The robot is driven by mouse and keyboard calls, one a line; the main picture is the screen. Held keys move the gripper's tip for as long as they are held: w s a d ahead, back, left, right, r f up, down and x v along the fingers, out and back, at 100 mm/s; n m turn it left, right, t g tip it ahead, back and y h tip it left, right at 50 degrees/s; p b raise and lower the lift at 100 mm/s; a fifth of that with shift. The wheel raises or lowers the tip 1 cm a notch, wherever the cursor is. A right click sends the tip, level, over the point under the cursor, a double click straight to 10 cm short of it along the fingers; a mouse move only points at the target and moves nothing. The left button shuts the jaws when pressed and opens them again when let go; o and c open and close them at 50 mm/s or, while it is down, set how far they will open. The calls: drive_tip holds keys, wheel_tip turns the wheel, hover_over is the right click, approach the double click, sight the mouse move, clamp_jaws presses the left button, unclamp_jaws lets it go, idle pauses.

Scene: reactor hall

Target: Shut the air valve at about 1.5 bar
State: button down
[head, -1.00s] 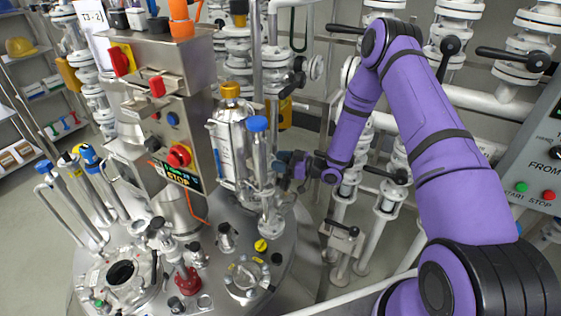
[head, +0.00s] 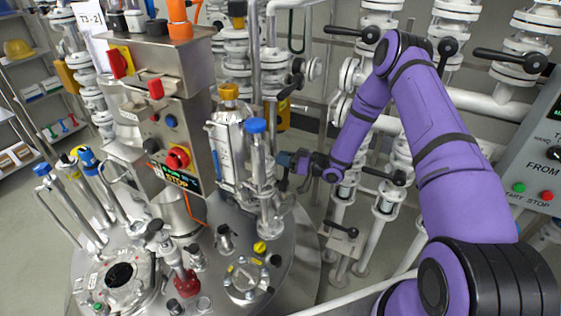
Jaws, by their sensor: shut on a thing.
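My gripper (head: 281,163) is at the right side of the upright steel pipe with a blue cap (head: 255,125), on the reactor lid. Its small fingers are shut on a part beside this pipe, apparently the air valve's handle. The fingers and pipe fittings overlap, so the handle's shape and angle cannot be made out. A gauge with a readable pressure does not show. A steel vessel with a yellow cap (head: 229,92) stands just left of the pipe.
A steel control box with a red knob (head: 178,158) and a green display stands left of the vessel. The round reactor lid (head: 215,275) carries several fittings. White pipes with black-handled valves (head: 383,175) stand behind my arm. A grey panel (head: 545,165) is at the right edge.

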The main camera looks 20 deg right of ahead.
drive_tip(key=w+d+f+m+t, duration=0.2)
drive_tip(key=f+m, duration=0.3)
drive_tip(key=m, duration=0.3)
drive_tip(key=w+d+f+m+t+h, duration=0.1)
drive_tip(key=w+d+f+m, duration=0.2)
drive_tip(key=m, duration=0.6)
drive_tip(key=shift+w+d+f+t, duration=0.25)
drive_tip(key=shift+d+f+t, duration=0.15)
drive_tip(key=shift+f, duration=0.75)
drive_tip(key=c, duration=1)
unclamp_jaws()
drive_tip(key=shift+o, duration=0.2)
drive_tip(key=v, duration=1)
drive_tip(key=shift+s+d, duration=0.2)
drive_tip(key=shift+s, duration=0.1)
drive_tip(key=shift+f, duration=0.1)
